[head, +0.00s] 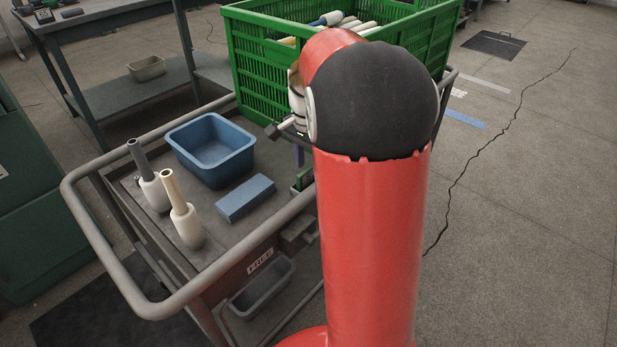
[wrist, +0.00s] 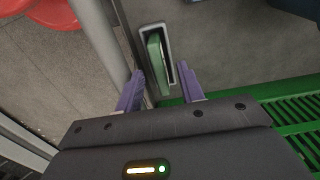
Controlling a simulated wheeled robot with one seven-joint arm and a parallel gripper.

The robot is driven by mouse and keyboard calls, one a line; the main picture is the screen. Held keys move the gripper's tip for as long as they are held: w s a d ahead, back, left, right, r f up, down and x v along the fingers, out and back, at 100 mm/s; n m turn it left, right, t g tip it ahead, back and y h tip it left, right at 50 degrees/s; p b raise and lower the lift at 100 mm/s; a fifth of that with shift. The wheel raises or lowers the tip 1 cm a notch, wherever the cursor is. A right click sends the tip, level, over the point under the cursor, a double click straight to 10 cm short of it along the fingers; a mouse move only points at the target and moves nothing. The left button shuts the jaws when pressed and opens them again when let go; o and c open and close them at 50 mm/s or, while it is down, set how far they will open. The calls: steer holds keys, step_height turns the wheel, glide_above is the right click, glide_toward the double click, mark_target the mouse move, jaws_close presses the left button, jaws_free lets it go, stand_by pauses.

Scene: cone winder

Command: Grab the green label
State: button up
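The green label (wrist: 155,62) stands in a narrow pale-rimmed holder (wrist: 171,45) on the cart top in the wrist view. In the head view a green piece, probably the label (head: 304,179), shows at the cart's edge, partly hidden by my red arm. My gripper (wrist: 160,82) is open and empty, with its two purple fingers apart. The near end of the label lies between the fingertips in the picture; I cannot tell how far above it they are. In the head view only a bit of purple finger (head: 299,155) shows below the wrist.
A grey cart (head: 143,200) with a raised tube rail carries a blue bin (head: 211,150), a blue block (head: 245,198) and two yarn cones (head: 182,213). A green crate (head: 262,75) with cones stands at its back. The rail runs close by the left finger in the wrist view.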

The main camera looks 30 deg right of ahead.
steer(key=shift+f, duration=0.6)
jaws_close()
steer(key=shift+r, duration=0.15)
